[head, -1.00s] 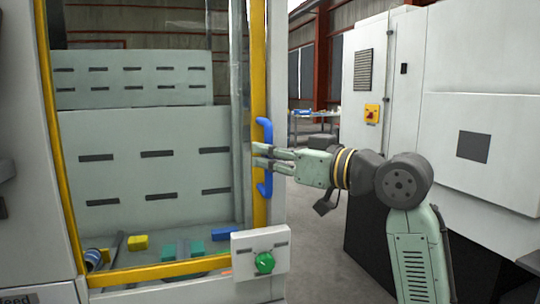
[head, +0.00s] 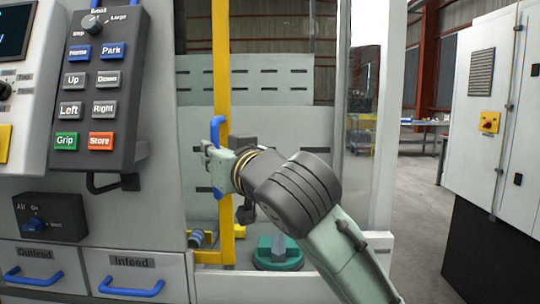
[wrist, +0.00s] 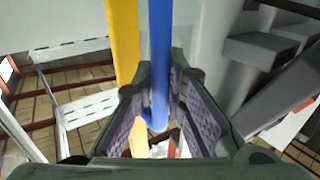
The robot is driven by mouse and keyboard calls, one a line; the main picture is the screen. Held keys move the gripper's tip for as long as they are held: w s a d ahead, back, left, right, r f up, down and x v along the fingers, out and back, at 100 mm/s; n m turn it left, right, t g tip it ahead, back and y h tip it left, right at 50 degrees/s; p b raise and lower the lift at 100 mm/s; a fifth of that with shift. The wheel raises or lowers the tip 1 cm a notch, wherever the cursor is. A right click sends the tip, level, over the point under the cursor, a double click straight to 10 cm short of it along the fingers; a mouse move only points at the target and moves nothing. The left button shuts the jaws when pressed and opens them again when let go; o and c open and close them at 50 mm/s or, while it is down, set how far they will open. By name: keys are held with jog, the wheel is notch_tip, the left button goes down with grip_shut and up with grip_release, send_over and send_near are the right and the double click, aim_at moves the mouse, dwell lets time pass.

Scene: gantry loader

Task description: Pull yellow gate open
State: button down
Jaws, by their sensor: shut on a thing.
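The yellow gate (head: 222,75) shows its upright edge in the head view, with the machine's panels behind it. Its blue handle (head: 216,130) is a vertical bar on that edge. My gripper (head: 212,157) is shut on the blue handle; my arm hides part of the handle and gate. In the wrist view the blue handle (wrist: 160,50) runs between the two fingers of my gripper (wrist: 160,120), with the yellow gate edge (wrist: 122,45) just left of it.
A button panel (head: 103,85) sticks out at the left, above the outfeed drawer (head: 33,282) and infeed drawer (head: 135,275). Right of the gate edge an opening shows a green round-based part (head: 278,260). A white cabinet (head: 485,110) stands at the right, with clear floor before it.

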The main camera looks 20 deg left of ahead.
jog(key=a, duration=0.2)
jog(key=s+a, duration=0.1)
jog(key=a, duration=0.2)
jog(key=s+a, duration=0.1)
jog(key=a, duration=0.1)
jog(key=shift+s+a, duration=0.2)
jog(key=c, duration=1.6)
grip_release()
jog(key=v, duration=1.2)
jog(key=shift+s+f, duration=0.1)
